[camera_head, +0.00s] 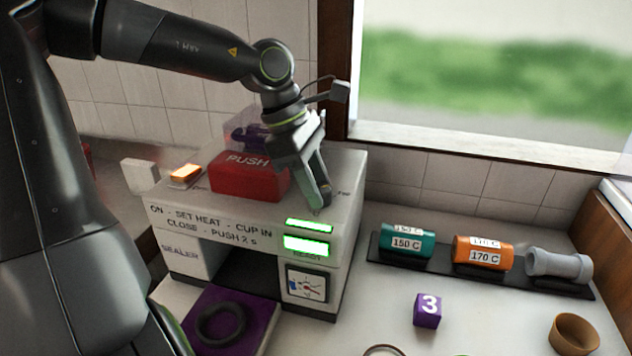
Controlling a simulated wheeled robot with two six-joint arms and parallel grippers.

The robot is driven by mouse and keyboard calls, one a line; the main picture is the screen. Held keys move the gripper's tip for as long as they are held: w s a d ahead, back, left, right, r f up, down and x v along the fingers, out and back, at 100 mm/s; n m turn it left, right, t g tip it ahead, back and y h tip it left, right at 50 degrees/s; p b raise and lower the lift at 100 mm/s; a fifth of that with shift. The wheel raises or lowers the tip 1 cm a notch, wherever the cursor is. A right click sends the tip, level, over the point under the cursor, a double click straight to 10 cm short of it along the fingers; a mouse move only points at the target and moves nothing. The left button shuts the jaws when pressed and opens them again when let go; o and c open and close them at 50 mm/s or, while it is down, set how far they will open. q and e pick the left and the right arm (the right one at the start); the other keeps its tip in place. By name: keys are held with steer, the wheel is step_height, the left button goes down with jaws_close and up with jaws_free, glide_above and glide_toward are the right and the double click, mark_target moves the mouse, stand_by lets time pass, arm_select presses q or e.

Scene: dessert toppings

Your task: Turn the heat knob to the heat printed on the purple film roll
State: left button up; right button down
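The white sealer (180,215) stands left of centre, with printed steps on its front. My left gripper (318,203) points down at the right part of its top, beside the red PUSH block (248,178). Its fingers overlap in this view, so their opening is unclear. I cannot make out the heat knob; it may be hidden at the fingertips. A dark purple roll (248,136) sits under a clear cover behind the red block, partly hidden by the gripper. No print on it is readable. Two green displays (307,245) are lit. My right gripper is not in view.
A dark rack (385,266) at the right holds a teal roll (407,243) marked 150 C, an orange roll (482,254) marked 170 C and a bare grey spool (558,265). A purple cube (428,310) marked 3 and a brown cup (574,334) stand in front.

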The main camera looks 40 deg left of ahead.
arm_select(q)
steer(key=o, duration=0.3)
steer(key=shift+o, duration=0.2)
steer(key=v, duration=1.7)
steer(key=shift+r+p, duration=0.2)
steer(key=shift+p, duration=0.25)
steer(key=shift+f, duration=0.1)
